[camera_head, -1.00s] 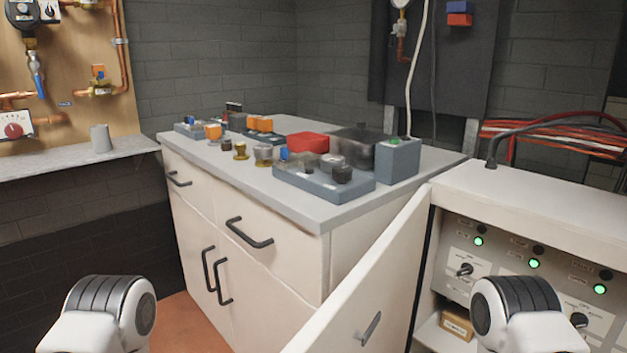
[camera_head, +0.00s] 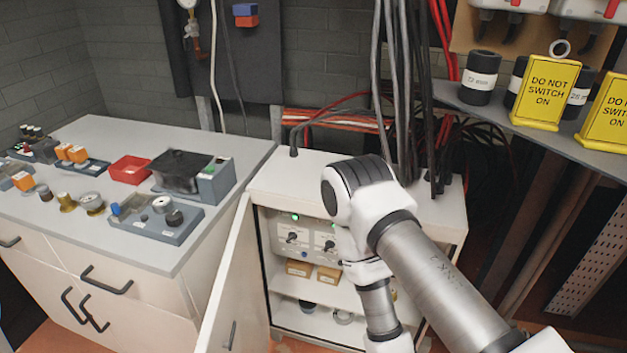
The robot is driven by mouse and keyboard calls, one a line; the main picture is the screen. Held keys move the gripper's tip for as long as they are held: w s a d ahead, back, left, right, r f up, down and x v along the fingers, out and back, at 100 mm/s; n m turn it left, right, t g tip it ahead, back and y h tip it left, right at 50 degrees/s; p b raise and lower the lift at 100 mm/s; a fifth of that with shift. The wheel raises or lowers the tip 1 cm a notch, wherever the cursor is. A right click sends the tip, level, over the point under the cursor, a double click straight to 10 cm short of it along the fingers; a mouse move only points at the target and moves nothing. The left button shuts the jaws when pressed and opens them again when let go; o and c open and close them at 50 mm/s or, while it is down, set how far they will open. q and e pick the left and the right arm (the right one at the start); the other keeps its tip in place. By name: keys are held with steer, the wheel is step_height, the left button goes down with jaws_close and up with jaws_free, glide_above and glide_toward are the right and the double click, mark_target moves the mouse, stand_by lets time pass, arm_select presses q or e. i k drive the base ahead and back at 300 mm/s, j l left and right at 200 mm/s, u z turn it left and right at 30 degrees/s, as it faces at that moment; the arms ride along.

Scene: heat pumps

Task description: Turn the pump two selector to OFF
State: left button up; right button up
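The white control cabinet (camera_head: 260,196) stands open, with a grey selector panel (camera_head: 310,252) inside. Two black selector knobs show on it, a left one (camera_head: 291,237) and a second one (camera_head: 328,246) to its right. Their labels and exact settings are too small to read, so I cannot tell which is pump two. A green lamp (camera_head: 295,217) is lit above the left knob. My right arm crosses in front of the panel and hides its right part. Neither my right gripper nor my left gripper is visible.
The open cabinet door (camera_head: 226,285) stands to the left of the panel. Small boxes (camera_head: 299,268) sit on a shelf below. A grey-topped bench (camera_head: 120,135) with parts is at left. Cables (camera_head: 400,100) hang behind the cabinet, and yellow signs (camera_head: 545,92) stand on a right shelf.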

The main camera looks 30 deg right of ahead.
mark_target(330, 244)
steer(key=k+z, duration=0.25)
steer(key=z, duration=0.2)
steer(key=k+l+z, duration=0.15)
steer(key=z, duration=0.3)
steer(key=k+l, duration=0.05)
steer(key=k, duration=0.05)
